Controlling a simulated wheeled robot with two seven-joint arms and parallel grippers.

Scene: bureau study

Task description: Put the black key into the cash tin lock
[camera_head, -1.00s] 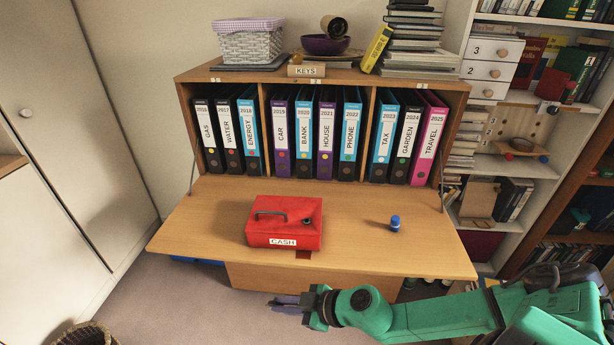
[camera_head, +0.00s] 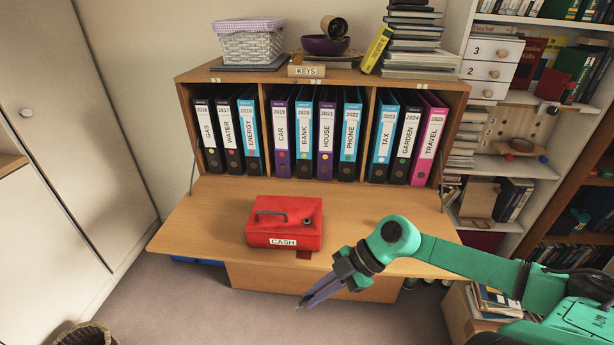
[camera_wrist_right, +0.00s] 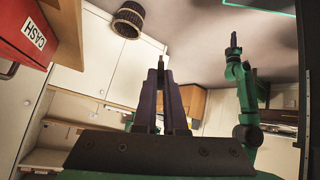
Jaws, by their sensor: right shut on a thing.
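The red cash tin (camera_head: 270,236), labelled CASH, sits closed on the fold-down desk with its handle on the lid. A small dark round fitting (camera_head: 307,221), which looks like the lock, is on the right of the lid. My right gripper (camera_head: 304,302) is in front of and below the desk edge, pointing down and left. In the right wrist view its fingers are shut on a small dark piece (camera_wrist_right: 160,63), likely the black key, mostly hidden between them. My left gripper (camera_wrist_right: 233,42) shows small and far off in that view; its jaws are unclear.
The fold-down desk (camera_head: 210,220) is bare left of the tin. Upright binders (camera_head: 320,135) fill the cubbies behind. A cardboard box (camera_head: 465,315) stands on the floor at right, and a basket (camera_head: 85,335) at lower left.

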